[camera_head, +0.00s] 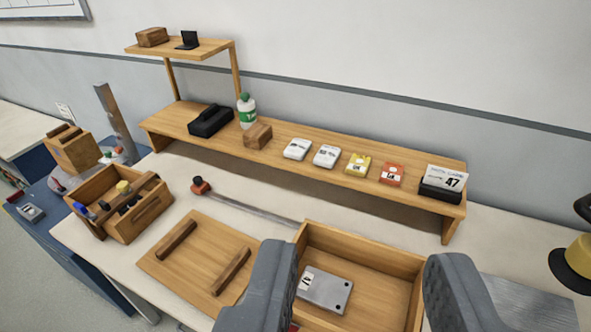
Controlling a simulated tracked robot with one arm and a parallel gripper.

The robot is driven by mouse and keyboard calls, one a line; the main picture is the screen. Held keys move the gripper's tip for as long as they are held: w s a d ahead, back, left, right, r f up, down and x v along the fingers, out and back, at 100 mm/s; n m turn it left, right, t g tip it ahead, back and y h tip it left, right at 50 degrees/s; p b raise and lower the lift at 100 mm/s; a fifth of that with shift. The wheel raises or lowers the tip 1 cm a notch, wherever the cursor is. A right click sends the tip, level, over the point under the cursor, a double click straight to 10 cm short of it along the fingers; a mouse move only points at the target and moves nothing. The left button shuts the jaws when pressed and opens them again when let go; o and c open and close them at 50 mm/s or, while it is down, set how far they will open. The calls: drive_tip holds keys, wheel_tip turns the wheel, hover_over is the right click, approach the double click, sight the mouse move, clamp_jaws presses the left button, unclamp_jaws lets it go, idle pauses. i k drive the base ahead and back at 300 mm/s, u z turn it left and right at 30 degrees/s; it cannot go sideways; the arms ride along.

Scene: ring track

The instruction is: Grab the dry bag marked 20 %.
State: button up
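Several small flat packets lie in a row on the wooden shelf: a white packet (297,149), a second white packet (327,156), a yellow packet (358,164) and an orange-red packet (391,174). They could be the dry bags. Their dark marks are too small to read, so I cannot tell which is marked 20 %. My gripper (355,285) shows as two grey fingers, wide apart, at the bottom of the view. It is open, over the wooden box, and nearer to the camera than the packets. Nothing is held between the fingers.
An open wooden box (375,258) contains a grey metal plate (325,289). A tool caddy (120,205) stands left.

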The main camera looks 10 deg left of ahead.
sight(298, 149)
drive_tip(key=k, duration=0.65)
drive_tip(key=u, duration=0.8)
drive_tip(key=i, duration=1.8)
drive_tip(key=z, duration=0.75)
drive_tip(key=i, duration=0.35)
drive_tip(key=z, duration=0.25)
